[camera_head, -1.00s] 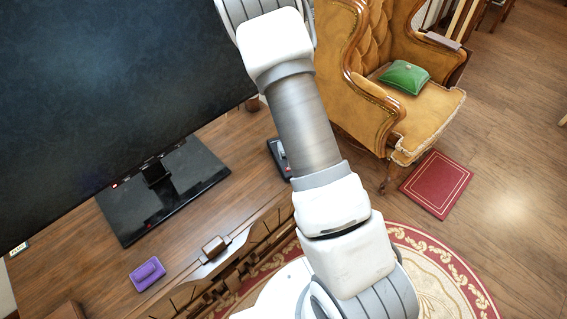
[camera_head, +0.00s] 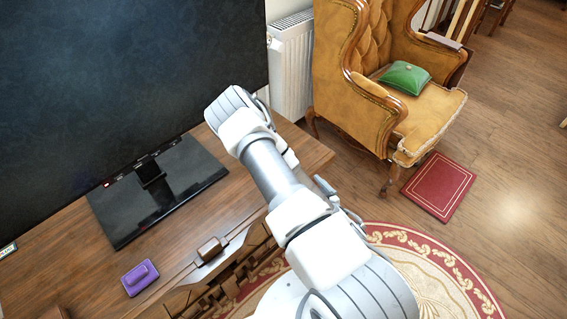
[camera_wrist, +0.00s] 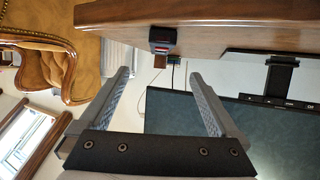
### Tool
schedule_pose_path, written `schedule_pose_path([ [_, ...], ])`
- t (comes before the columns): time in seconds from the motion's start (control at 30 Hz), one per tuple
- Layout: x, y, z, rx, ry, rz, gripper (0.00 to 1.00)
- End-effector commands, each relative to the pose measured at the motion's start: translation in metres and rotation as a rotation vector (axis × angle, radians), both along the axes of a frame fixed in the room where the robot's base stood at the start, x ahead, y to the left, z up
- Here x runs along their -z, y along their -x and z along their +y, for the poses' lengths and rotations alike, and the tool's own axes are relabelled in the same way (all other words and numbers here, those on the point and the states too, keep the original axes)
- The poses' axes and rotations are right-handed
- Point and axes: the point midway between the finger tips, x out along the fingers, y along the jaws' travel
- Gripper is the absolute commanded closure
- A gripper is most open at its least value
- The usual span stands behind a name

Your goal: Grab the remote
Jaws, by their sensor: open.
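A small dark block-like object with a red patch (camera_wrist: 163,40) is at the edge of the wooden desk in the upside-down wrist view. It may be the remote, but I cannot tell for sure. It lies beyond and roughly between the fingertips of my gripper (camera_wrist: 160,74). The fingers are spread wide with nothing between them, and a gap separates them from the object. In the head view my arm covers the place on the desk where a dark object showed earlier, and my gripper is hidden there.
A large black screen (camera_head: 120,70) stands on the desk (camera_head: 75,245). A purple object (camera_head: 140,278) lies near the desk's front. A mustard armchair (camera_head: 350,85) with a green cushion (camera_head: 404,78) stands right, beside a radiator (camera_head: 291,70). A red book-like item (camera_head: 438,187) lies on the floor.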

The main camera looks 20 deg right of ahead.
Motion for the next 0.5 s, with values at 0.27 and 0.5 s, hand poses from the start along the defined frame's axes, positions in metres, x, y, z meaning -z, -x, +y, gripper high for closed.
schedule_pose_path([
  [0.27, 0.011, -0.019, 0.002, -0.006, 0.003, -0.003, 0.03],
  [0.5, 0.025, -0.059, 0.002, -0.005, 0.001, -0.007, 0.03],
])
